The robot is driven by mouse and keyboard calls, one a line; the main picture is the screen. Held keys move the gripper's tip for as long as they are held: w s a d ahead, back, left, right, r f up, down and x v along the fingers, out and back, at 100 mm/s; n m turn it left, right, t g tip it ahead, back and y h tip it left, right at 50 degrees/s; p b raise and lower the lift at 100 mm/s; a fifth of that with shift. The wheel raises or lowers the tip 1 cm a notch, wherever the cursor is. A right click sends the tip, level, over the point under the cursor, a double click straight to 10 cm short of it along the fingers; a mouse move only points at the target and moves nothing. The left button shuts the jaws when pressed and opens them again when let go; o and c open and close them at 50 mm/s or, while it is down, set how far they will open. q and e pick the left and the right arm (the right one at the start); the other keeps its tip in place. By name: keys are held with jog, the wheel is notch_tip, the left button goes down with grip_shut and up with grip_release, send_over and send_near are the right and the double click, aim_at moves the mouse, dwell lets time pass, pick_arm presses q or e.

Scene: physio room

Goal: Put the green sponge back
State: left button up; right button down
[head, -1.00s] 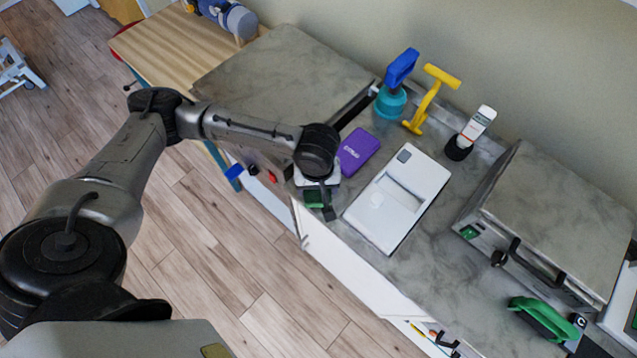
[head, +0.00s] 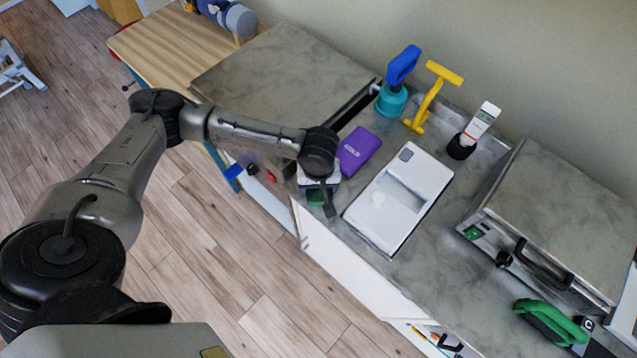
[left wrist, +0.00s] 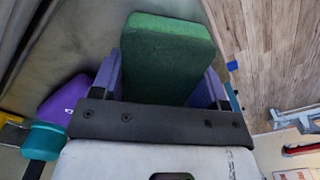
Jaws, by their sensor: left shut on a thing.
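The green sponge (left wrist: 168,50) is a thick block held between the purple fingers of my left gripper (left wrist: 158,80) in the left wrist view. In the head view the sponge (head: 315,197) shows only as a small dark green patch, partly hidden by my left gripper (head: 325,200). The left gripper is shut on the sponge near the front edge of the grey marbled counter (head: 440,235). I cannot tell how high the sponge is above the counter or whether it touches anything. My right gripper is in neither view.
A purple block (head: 358,151) and a white box with a recess (head: 437,178) lie right of the gripper. Behind stand a blue-and-teal object (head: 392,100), a yellow handle (head: 433,97) and a white tube (head: 482,122). A grey box (head: 565,210) and green handle (head: 545,318) are at right.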

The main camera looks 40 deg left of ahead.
pick_arm(q)
jog(key=o, duration=0.4)
jog(key=shift+f, duration=0.1)
jog(key=o, duration=0.5)
